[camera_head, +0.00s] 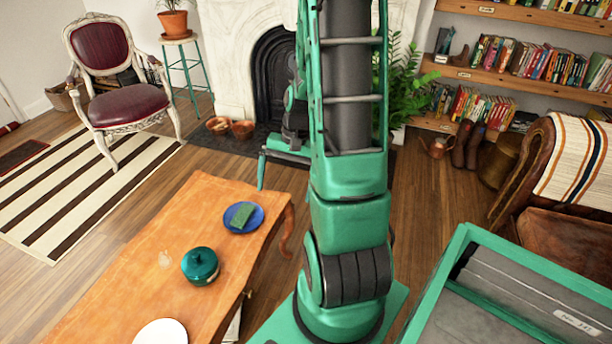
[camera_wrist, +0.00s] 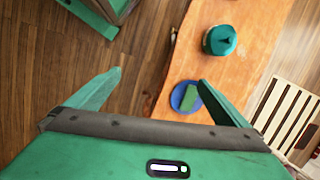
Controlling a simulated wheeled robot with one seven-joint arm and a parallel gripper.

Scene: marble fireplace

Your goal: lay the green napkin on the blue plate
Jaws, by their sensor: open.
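The green napkin (camera_head: 242,214) is a small folded block lying on the blue plate (camera_head: 257,224) near the far right end of the orange wooden table. Both also show in the wrist view, the napkin (camera_wrist: 190,99) on top of the plate (camera_wrist: 177,104). My gripper (camera_wrist: 150,82) is open with its two green fingers spread wide and nothing between them. In the head view it is partly hidden behind my arm, raised beyond the table's far right end, apart from the plate. In the wrist view the right finger overlaps the napkin's edge.
A red chair (camera_head: 115,85) stands at the left. Wood floor is clear between the table and fireplace.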

